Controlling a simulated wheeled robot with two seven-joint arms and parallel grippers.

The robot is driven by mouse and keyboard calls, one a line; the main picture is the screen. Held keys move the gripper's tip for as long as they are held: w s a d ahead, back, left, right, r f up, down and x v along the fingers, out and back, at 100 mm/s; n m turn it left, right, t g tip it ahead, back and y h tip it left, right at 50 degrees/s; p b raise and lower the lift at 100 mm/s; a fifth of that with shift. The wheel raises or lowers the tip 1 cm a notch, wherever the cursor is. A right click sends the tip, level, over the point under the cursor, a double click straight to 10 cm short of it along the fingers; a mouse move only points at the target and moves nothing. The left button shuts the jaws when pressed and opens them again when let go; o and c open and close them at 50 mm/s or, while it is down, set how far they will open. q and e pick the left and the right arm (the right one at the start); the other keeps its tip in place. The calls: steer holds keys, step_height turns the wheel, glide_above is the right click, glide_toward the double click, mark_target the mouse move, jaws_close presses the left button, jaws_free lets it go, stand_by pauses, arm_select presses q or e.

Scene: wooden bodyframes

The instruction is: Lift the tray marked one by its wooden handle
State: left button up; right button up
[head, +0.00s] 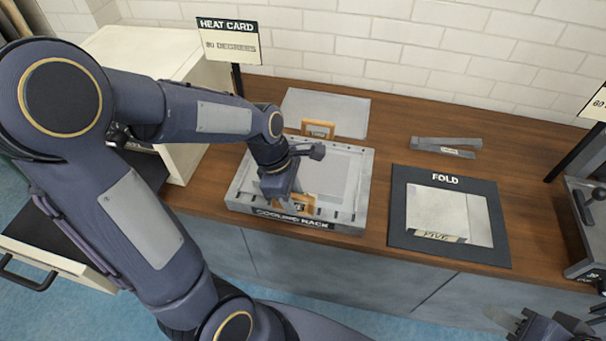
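A flat grey tray (341,175) lies on the grey rack labelled COOLING RACK (362,190). My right gripper (548,326) is at the bottom right corner, partly cut off, away from the tray.
A flat grey sheet (345,108) lies behind the rack. Grey tongs (446,147) lie to the right. A dark FOLD mat (403,226) holds a cloth marked FIVE (440,212). A HEAT CARD sign (229,40) stands at the back; a dark metal device (590,235) stands far right.

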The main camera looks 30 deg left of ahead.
arm_select(q)
steer(key=shift+x, duration=0.9)
steer(key=shift+c, duration=0.2)
jaws_close()
steer(key=shift+r, duration=0.15)
